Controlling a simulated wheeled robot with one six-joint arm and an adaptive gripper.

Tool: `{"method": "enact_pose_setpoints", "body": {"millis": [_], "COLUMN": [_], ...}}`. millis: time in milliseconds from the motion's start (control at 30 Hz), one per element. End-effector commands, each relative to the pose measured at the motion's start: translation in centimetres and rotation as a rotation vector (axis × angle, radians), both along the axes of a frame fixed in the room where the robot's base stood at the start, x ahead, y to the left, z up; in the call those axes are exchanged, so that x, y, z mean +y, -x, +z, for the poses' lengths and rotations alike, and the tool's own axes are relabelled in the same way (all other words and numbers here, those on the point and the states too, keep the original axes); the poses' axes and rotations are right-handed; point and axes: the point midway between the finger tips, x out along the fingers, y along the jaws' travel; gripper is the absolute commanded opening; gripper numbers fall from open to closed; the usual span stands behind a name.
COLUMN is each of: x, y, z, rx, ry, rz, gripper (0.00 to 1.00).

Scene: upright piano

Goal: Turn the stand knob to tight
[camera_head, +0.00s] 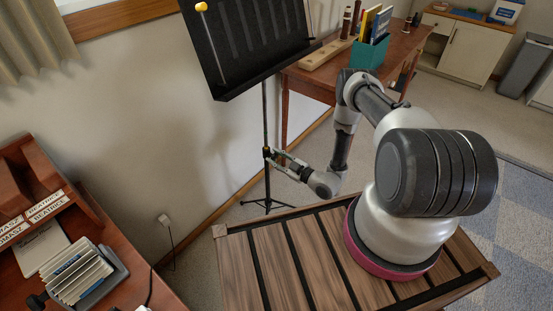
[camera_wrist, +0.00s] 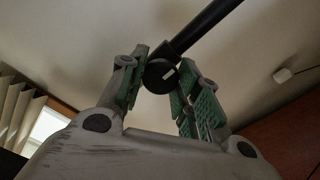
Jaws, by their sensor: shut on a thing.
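The black music stand (camera_head: 250,50) stands by the wall in the head view, with a slim pole and tripod legs. Its stand knob (camera_wrist: 158,77) is round and black with a short pale mark, beside the dark pole (camera_wrist: 205,30) in the wrist view. My gripper (camera_head: 273,155) reaches the pole at about mid height. In the wrist view my green-padded fingers (camera_wrist: 162,68) lie on both sides of the knob and are shut on it. In the head view the knob is small and mostly hidden by the fingers. I cannot tell how tight it is.
A wooden table (camera_head: 310,82) with a teal book box (camera_head: 368,53) stands behind my arm. A desk with a card tray (camera_head: 88,278) is at lower left. Carpet is clear at right.

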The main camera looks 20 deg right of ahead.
Motion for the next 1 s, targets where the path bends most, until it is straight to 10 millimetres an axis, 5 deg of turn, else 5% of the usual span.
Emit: {"method": "enact_pose_setpoints", "body": {"millis": [267,300,400,767,1000], "x": [0.0,0.0,0.0,-0.2,-2.6], "y": [0.1,0.1,0.1,0.2,3.3], "z": [-0.1,-0.1,-0.1,0.0,-0.1], "rx": [0.003,0.003,0.003,0.001,0.002], "ry": [0.000,0.000,-0.001,0.000,-0.001], "rz": [-0.001,-0.001,-0.001,0.000,-0.005], "gripper": [0.08,0.36,0.54,0.55,0.55]}}
